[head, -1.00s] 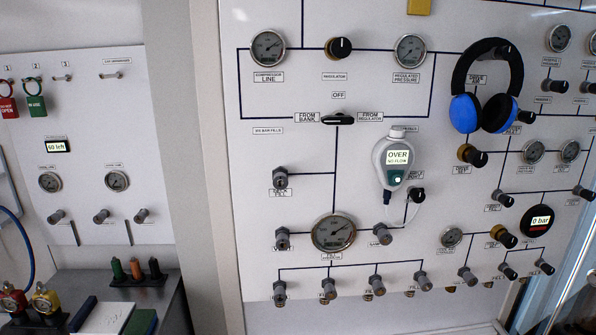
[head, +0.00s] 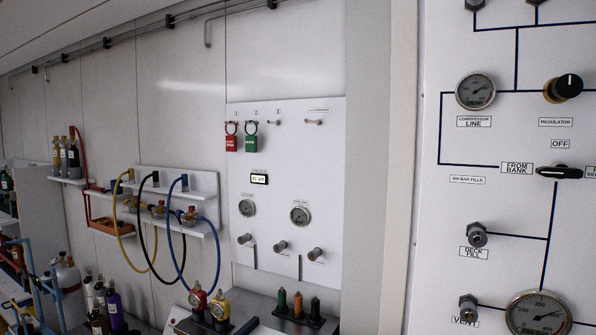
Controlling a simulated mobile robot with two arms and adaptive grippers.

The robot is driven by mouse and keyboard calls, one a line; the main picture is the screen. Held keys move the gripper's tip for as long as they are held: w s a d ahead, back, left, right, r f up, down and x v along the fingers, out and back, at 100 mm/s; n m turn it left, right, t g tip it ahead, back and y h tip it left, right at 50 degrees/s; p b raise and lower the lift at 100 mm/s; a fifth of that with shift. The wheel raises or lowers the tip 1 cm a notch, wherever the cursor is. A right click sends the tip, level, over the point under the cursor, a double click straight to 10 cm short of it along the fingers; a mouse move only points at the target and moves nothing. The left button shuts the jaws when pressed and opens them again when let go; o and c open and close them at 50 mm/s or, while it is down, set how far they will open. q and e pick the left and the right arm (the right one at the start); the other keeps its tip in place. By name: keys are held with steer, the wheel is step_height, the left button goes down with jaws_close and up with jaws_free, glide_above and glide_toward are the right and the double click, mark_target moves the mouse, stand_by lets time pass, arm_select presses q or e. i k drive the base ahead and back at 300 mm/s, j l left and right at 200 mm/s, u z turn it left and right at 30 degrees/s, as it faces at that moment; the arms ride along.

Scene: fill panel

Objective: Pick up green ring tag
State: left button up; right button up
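The green ring tag (head: 251,141) hangs on a hook at the upper left of the small white panel (head: 328,150) in the head view. It has a green ring at the top and a green plate with pale lettering, too small to read. A red ring tag (head: 231,142) hangs from the hook just left of it. Neither of my grippers shows in the head view.
Right of the small panel, a large gauge panel (head: 455,205) stands beyond a pale upright post. Hoses (head: 183,262) hang from a shelf on the left wall.

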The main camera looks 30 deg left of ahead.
mark_target(251, 140)
steer(key=u, duration=1.8)
